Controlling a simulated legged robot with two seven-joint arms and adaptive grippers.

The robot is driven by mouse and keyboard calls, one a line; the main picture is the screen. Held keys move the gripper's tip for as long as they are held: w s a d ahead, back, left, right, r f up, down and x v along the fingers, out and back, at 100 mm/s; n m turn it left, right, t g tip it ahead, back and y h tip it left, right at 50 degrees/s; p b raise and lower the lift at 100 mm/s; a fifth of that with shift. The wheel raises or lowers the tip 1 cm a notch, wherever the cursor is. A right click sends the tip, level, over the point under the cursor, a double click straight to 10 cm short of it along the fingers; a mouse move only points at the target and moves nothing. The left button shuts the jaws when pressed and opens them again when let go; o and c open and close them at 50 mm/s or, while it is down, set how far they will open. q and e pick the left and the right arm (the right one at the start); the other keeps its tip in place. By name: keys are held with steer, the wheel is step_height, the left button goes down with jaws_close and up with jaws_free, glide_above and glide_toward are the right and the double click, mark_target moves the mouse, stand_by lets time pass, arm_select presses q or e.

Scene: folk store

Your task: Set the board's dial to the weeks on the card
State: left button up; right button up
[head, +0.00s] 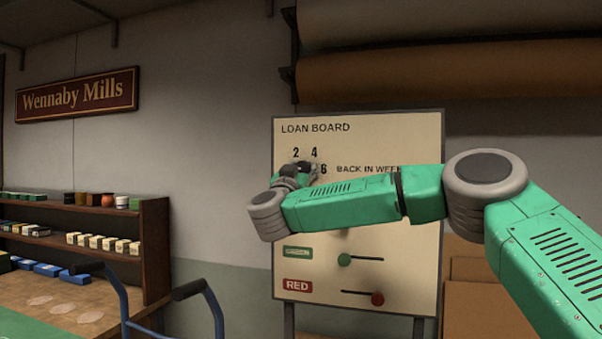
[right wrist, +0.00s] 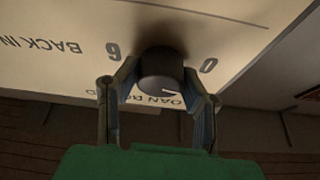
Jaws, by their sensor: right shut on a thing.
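The loan board (head: 400,220) stands ahead, a cream panel in a dark frame. Its dial is a dark round knob (right wrist: 160,68), with the numerals 2, 4 and 6 showing around it in the head view and 6 and 0 in the right wrist view. My right gripper (right wrist: 160,90) is shut on the knob, one finger on each side. In the head view my right gripper (head: 302,170) and forearm cover most of the dial. I cannot tell which numeral the dial points to. No card can be made out. My left gripper is not in view.
Lower on the board are a green slider knob (head: 344,260) and a red slider knob (head: 377,298). Blue tubular handles (head: 212,305) with dark grips stand at lower left. Shelves (head: 150,225) with small boxes are at left. Large rolls (head: 420,70) hang above the board.

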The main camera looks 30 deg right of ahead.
steer(key=m+g, duration=0.1)
steer(key=m, duration=0.1)
steer(key=m+g+h+b, duration=0.1)
steer(key=m, duration=0.1)
steer(key=m+g, duration=0.1)
steer(key=m, duration=0.1)
steer(key=shift+w+f+m+b, duration=0.1)
steer(key=shift+f+m+b, duration=0.2)
steer(key=shift+f+b, duration=0.1)
steer(key=shift+m+g+h+b, duration=0.25)
steer(key=shift+m+g, duration=0.5)
steer(key=shift+m, duration=0.8)
steer(key=shift+m+g+h+b, duration=0.2)
steer(key=shift+m+g, duration=0.55)
steer(key=shift+m, duration=0.8)
steer(key=shift+a, duration=0.1)
